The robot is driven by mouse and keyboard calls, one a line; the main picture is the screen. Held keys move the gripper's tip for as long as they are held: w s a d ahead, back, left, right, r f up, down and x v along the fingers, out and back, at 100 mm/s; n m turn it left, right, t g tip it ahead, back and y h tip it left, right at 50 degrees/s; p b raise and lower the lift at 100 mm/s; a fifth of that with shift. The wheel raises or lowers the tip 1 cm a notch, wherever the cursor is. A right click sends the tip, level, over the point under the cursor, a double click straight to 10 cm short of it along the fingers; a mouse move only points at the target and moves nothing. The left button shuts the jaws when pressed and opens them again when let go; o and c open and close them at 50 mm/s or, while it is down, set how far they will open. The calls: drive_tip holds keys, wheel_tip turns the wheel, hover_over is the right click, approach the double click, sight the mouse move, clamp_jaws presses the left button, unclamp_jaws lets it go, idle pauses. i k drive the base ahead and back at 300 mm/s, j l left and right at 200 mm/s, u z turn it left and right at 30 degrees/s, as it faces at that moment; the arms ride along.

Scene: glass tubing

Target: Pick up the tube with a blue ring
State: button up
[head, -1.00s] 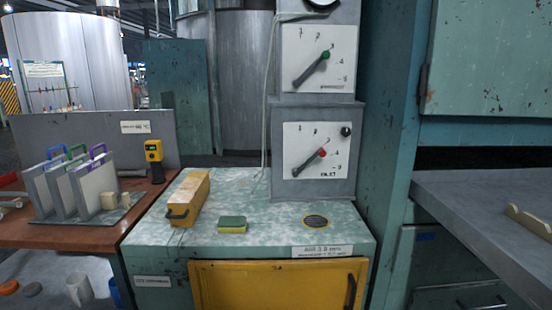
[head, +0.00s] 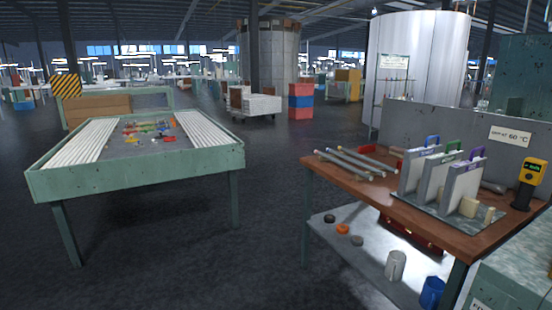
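Several pale tubes or rods (head: 352,163) lie side by side on the left part of the brown worktable (head: 405,205) at the right. They are small in the picture, and I cannot make out a blue ring on any of them. Another greyish rod (head: 494,187) lies behind the upright panels, partly hidden. My gripper is not in view.
Upright panels (head: 420,170) with blue, green and purple handles stand on the worktable, beside a yellow handheld device (head: 531,172). Rings and mugs, including a white mug (head: 396,265), sit on its lower shelf. A green table (head: 140,165) with ribbed white sides stands left. Dark floor (head: 265,200) between is clear.

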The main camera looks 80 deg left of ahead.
sight(375, 171)
drive_tip(key=j+u, duration=0.15)
drive_tip(key=u, duration=0.3)
drive_tip(key=i+j+u, duration=0.1)
drive_tip(key=u, duration=0.35)
drive_tip(key=i+u, duration=0.15)
drive_tip(key=u, duration=0.3)
drive_tip(key=i+j+u, duration=0.1)
drive_tip(key=u, duration=0.4)
drive_tip(key=i+j, duration=0.1)
drive_tip(key=i, duration=1.45)
drive_tip(key=i+j, duration=0.1)
drive_tip(key=i, duration=1.45)
